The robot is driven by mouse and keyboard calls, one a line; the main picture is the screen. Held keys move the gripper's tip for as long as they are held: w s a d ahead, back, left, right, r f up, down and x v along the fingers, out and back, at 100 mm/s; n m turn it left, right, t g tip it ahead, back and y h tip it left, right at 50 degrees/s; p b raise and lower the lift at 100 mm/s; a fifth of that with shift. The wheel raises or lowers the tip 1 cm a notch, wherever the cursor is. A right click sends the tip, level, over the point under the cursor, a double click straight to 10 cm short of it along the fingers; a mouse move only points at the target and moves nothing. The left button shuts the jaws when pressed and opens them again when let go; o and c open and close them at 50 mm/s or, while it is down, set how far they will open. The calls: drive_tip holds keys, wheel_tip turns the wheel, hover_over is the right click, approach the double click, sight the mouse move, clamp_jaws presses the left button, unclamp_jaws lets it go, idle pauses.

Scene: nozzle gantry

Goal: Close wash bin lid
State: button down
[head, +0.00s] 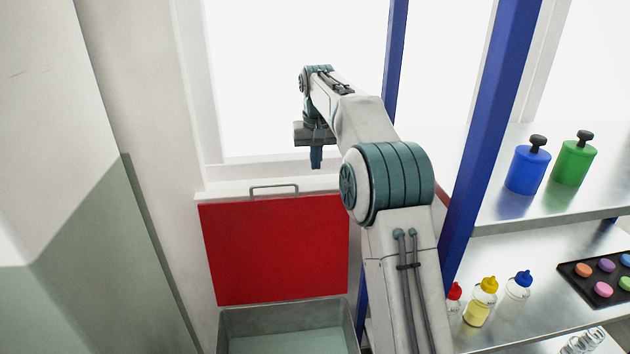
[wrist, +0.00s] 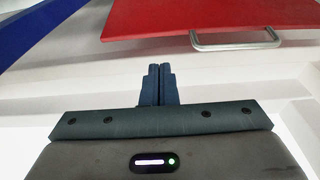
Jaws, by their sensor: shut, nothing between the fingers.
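The wash bin (head: 290,318) is a grey-green open box at the bottom of the head view. Its red lid (head: 275,250) stands upright at the back of the bin, raised open. A metal handle (head: 274,190) sits on the lid's top edge. In the wrist view the red lid (wrist: 200,15) and its handle (wrist: 235,40) show at the top. My gripper (head: 316,158) is shut and empty, pointing down, above and to the right of the handle, apart from it. Its closed fingers (wrist: 156,85) also show in the wrist view.
Shelves on the right hold a blue canister (head: 528,167), a green canister (head: 575,160), several bottles (head: 481,302) and a dark tray (head: 575,270) of coloured pieces. A wall and window sill (head: 225,187) are behind the lid.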

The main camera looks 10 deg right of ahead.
wheel_tip(320, 180, down, 10)
drive_tip(key=w+p, duration=0.1)
drive_tip(key=shift+w, duration=0.35)
drive_tip(key=shift+r, duration=0.1)
